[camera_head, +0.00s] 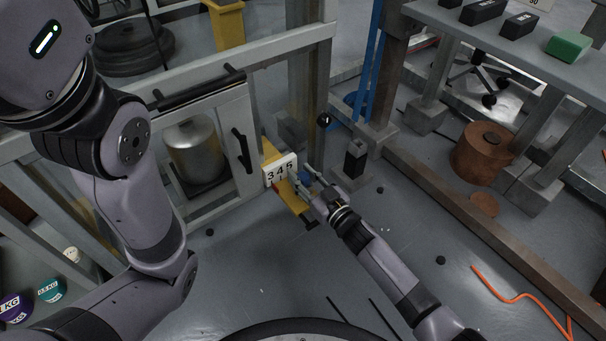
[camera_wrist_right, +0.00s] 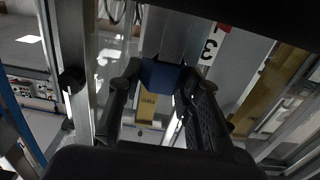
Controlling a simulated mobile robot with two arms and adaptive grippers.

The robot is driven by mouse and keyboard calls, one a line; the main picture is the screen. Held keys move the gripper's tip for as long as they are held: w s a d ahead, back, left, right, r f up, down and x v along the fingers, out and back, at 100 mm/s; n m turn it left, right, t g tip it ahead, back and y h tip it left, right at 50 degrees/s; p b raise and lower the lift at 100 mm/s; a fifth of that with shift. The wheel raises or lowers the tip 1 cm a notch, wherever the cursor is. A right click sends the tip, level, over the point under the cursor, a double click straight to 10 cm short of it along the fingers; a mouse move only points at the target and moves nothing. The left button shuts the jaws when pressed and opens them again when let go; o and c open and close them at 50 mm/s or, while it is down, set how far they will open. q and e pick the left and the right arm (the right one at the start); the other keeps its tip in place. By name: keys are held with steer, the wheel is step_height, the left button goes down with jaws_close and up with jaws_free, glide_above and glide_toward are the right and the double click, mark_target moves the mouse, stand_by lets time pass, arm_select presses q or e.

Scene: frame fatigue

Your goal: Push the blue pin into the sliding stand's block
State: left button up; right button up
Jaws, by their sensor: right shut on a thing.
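My right gripper (camera_head: 312,183) is low at the yellow stand (camera_head: 292,201), beside the white plate (camera_head: 281,169) with the numbers 3, 4 and 5. In the right wrist view, the fingers of my right gripper (camera_wrist_right: 160,82) are shut on the blue pin (camera_wrist_right: 160,75). A grey block (camera_wrist_right: 168,35) lies just beyond the pin there; I cannot tell how deep the pin sits in it. In the head view the pin is largely hidden by the gripper. My left arm crosses the left side, but its gripper is out of view.
A grey frame with a black-handled door (camera_head: 240,140) and a metal cylinder (camera_head: 193,150) stands left of the stand. A brown beam (camera_head: 470,210), a rusty drum (camera_head: 484,150) and an orange cable (camera_head: 520,297) are at right. Grey floor is open in front.

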steer(key=o, duration=1.1)
steer(key=shift+f, duration=0.1)
steer(key=shift+c, duration=0.2)
steer(key=shift+s+d, duration=0.1)
steer(key=v, duration=1.1)
steer(key=shift+s+d, duration=0.2)
steer(key=shift+s, duration=0.1)
